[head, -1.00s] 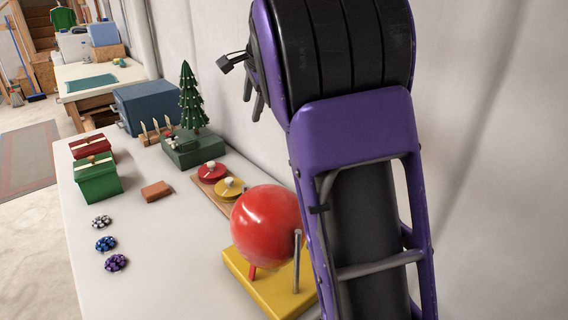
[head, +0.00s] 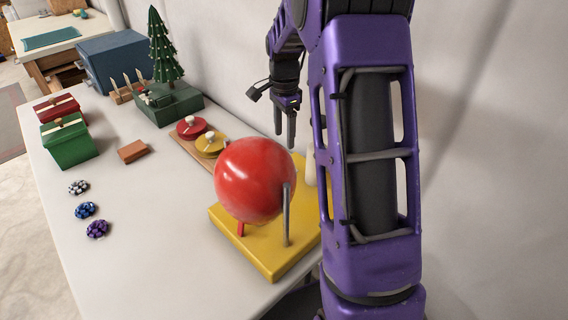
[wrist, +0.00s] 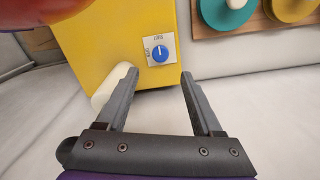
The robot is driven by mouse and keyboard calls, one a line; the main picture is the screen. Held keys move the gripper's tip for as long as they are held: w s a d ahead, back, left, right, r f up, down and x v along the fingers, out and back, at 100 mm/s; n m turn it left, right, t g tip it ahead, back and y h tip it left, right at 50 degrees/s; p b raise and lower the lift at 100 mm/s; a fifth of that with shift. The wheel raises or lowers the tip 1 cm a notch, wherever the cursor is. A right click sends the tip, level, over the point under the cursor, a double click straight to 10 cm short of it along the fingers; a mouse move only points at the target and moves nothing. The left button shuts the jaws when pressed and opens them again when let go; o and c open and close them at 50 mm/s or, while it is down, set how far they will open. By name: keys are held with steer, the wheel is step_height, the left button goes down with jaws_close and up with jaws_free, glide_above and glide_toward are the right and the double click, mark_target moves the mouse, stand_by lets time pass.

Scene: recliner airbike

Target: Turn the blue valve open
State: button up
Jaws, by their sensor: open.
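The blue valve (wrist: 158,53) is a small round blue knob with a white pointer, on a white lettered plate. The plate is on a side of the yellow base (wrist: 118,42), which also shows in the head view (head: 262,252). The valve is hidden in the head view. My gripper (wrist: 160,73) is open and empty, its two fingers pointing toward the valve. In the wrist view the valve shows between and beyond the fingertips, apart from them. In the head view my gripper (head: 285,138) points down behind the red ball (head: 252,180).
A metal rod (head: 287,215) and a white cylinder (head: 311,165) rise from the yellow base. A board with red (head: 191,127) and yellow (head: 211,144) discs lies close by. Green (head: 68,145) and red boxes stand left. The wall runs close behind my gripper.

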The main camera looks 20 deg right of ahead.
mark_target(284, 163)
step_height(284, 163, down, 10)
steer(key=shift+f+b, duration=0.2)
steer(key=shift+b, duration=0.5)
jaws_close()
